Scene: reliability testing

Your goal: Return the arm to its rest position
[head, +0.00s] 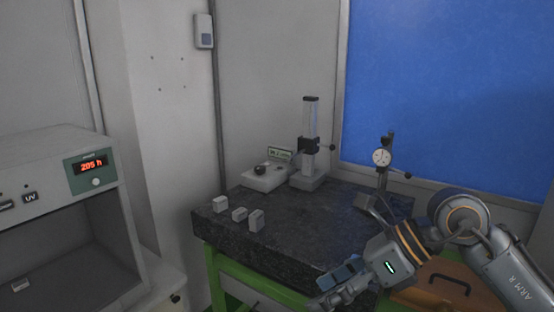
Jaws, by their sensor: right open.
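My right arm (507,268), marked "ARM R", comes in from the lower right and bends at a round joint with orange rings. Its right gripper (328,291) is open and points to the lower left, in front of the front right part of a dark granite plate (310,235). I see nothing held in it, though the fingertips are small and dark here. My left arm and gripper are not in view.
On the plate stand several small pale blocks (256,220), a vertical gauge stand (309,150), a small display unit (267,175) and a dial indicator stand (382,158). A green frame (233,276) carries the plate. A UV chamber (110,215) stands at left; an orange-brown drawer box (440,285) sits below the arm.

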